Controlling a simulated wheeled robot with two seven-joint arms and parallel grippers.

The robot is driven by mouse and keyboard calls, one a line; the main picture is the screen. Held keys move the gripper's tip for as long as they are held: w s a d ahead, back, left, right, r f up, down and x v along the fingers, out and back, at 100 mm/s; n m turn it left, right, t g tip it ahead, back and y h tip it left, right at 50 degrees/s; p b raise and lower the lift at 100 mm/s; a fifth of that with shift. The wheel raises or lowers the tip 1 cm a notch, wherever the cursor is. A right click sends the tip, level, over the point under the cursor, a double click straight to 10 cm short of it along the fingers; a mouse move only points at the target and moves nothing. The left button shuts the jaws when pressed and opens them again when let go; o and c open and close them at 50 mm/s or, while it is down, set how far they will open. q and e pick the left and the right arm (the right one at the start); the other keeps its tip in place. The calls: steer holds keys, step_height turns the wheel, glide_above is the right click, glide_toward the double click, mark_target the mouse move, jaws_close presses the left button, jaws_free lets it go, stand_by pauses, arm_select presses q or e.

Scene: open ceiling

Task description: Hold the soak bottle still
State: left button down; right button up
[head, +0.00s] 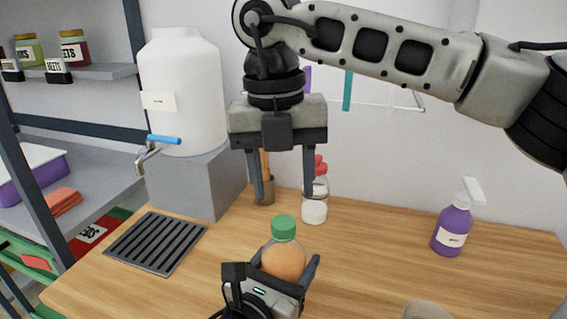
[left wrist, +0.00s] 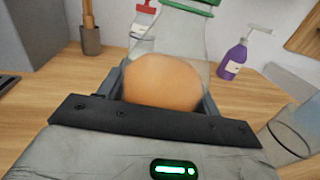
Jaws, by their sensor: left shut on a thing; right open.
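The soak bottle (head: 284,232) is clear with a green cap and a rounded orange-brown lower part; it stands near the front middle of the table. My left gripper (head: 278,272) is shut around its lower part, with a finger on either side. The left wrist view shows the bottle (left wrist: 165,78) between the fingers of the left gripper (left wrist: 163,95), its cap cut off by the top edge. The bottle's base is hidden by the gripper. My right gripper (head: 286,195) is open and empty, pointing down above and behind the bottle, apart from it.
A purple spray bottle (head: 452,232) is at right, a round vessel (head: 425,311) at the front edge. A black grate (head: 155,243) and white tank (head: 182,95) are left. Table between bottle and spray is clear.

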mark_target(283, 222)
steer(key=n, duration=0.8)
steer(key=shift+r, duration=0.3)
steer(key=n, duration=0.7)
steer(key=shift+r, duration=0.25)
steer(key=n, duration=0.7)
steer(key=shift+r+y, duration=0.25)
steer(key=shift+y, duration=0.05)
steer(key=n, duration=0.6)
steer(key=shift+r, duration=0.2)
steer(key=shift+f, duration=4.05)
